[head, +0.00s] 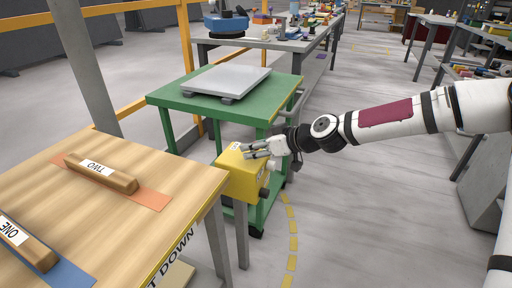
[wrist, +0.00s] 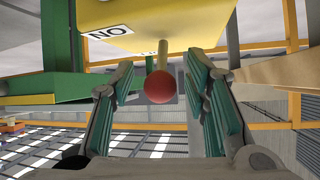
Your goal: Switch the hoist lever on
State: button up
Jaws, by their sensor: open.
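The yellow hoist box (head: 240,180) stands on a post between the wooden table and the green cart. My gripper (head: 252,150) is over its top, reaching in from the right. In the wrist view, which looks upside down, the yellow box (wrist: 190,14) is at the top with an ON label (wrist: 109,32). The lever (wrist: 163,55) is a thin rod from the box ending in a red ball (wrist: 160,87). The ball lies between the spread fingers of my gripper (wrist: 160,80), with gaps both sides. The lever is hidden in the head view.
The green cart (head: 165,100) with a grey plate (head: 227,82) is just behind the box. The wooden table (head: 120,215) at the left holds blocks marked TWO (head: 100,172) and ONE (head: 22,245). Open floor (head: 360,190) lies to the right.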

jog(key=v, duration=1.2)
jog(key=shift+f, duration=0.1)
jog(key=shift+f, duration=0.1)
